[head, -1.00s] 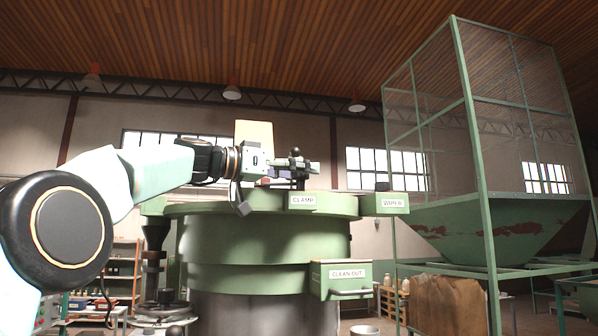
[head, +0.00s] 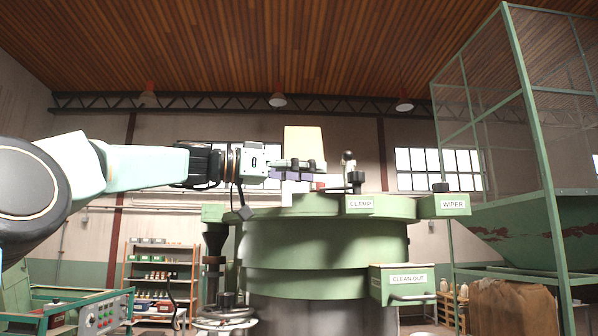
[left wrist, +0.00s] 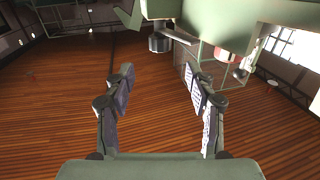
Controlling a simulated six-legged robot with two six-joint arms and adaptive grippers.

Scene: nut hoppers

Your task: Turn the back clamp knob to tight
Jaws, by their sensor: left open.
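My left gripper (head: 318,169) reaches in level from the left, above the machine top. Its fingertips end just left of the knob, apart from it in the picture. In the left wrist view its two fingers (left wrist: 159,80) are spread with nothing between them, and the machine's green body (left wrist: 205,22) shows at the top. My right gripper is not seen.
A tan upright panel (head: 304,141) stands behind my left gripper. A green box lettered WIPER (head: 452,205) juts out right of the clamp plate, and a CLEAN OUT box (head: 403,281) sits below. A large green hopper frame (head: 535,130) stands at right. Shelves (head: 160,275) are at left.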

